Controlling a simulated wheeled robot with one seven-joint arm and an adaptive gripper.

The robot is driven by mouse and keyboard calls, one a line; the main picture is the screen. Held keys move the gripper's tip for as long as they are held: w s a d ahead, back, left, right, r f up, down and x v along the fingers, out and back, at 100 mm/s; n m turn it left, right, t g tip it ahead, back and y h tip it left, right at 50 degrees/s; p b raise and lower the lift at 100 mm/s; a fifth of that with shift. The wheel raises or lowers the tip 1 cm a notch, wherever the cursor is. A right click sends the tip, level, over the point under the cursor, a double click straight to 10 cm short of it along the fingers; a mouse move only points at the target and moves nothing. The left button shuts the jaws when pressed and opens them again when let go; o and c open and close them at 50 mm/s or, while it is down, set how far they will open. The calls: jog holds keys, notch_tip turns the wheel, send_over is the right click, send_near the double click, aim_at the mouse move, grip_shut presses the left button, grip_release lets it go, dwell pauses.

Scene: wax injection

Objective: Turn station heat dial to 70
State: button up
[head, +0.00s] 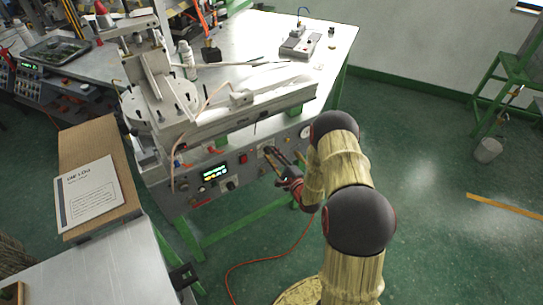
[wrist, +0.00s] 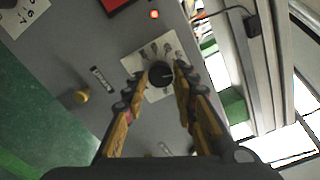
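The heat dial is a round black knob (wrist: 161,74) on a pale square plate with dark marks around it, on the grey front panel of the station (head: 220,165). A light line shows on the knob, but its setting is too small to read. My gripper (wrist: 162,79) has its two fingers on either side of the knob, apart, with what looks like a narrow gap at each side; I cannot be sure there is no contact. In the head view my gripper (head: 277,160) is at the panel, right of the lit display (head: 215,172), and hides most of the dial.
A red button (head: 243,158) and a small black knob (head: 230,185) sit left of the dial. A yellow knob (wrist: 81,97) is on the panel in the wrist view. A round gauge (head: 305,132) is at the panel's right. The machine's pale beam (head: 250,115) overhangs the panel.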

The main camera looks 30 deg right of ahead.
jog(key=o, duration=0.3)
jog(key=s, duration=1.2)
jog(key=shift+d, duration=0.25)
